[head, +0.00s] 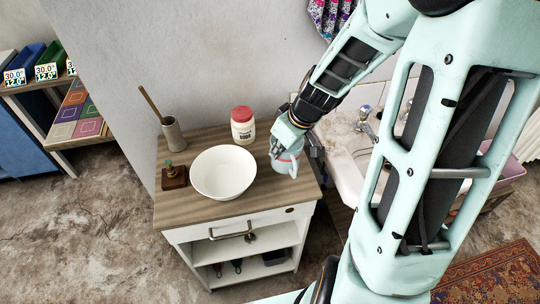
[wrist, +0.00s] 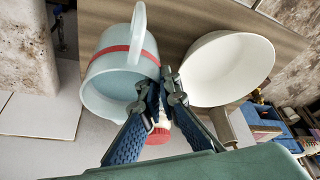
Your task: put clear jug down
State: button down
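The clear jug (head: 289,164), pale bluish with a red band and a loop handle, is at the right end of the wooden cabinet top (head: 190,208) in the head view. In the wrist view the jug (wrist: 118,78) fills the upper left, its mouth facing the camera. My gripper (wrist: 163,84) is closed on the jug's wall at the rim, one finger on the inner side and one outside. In the head view my gripper (head: 278,148) is above the jug and partly covers it. I cannot tell whether the jug's base touches the top.
A white bowl (head: 223,172) stands left of the jug. A basin with a tap (head: 363,115) is to the right.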

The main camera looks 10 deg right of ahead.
jog(key=shift+s+b+x, duration=0.1)
jog(key=shift+b+x, duration=0.5)
jog(key=shift+x, duration=0.65)
jog(key=shift+s+b+x, duration=0.15)
jog(key=shift+b+x, duration=0.4)
jog(key=shift+x, duration=0.65)
jog(key=shift+a+f, duration=0.1)
jog(key=shift+f, duration=0.1)
jog(key=c, duration=2.2)
grip_release()
jog(key=shift+s, duration=0.1)
jog(key=shift+o, duration=0.2)
jog(key=v, duration=1.2)
jog(key=shift+r, duration=0.1)
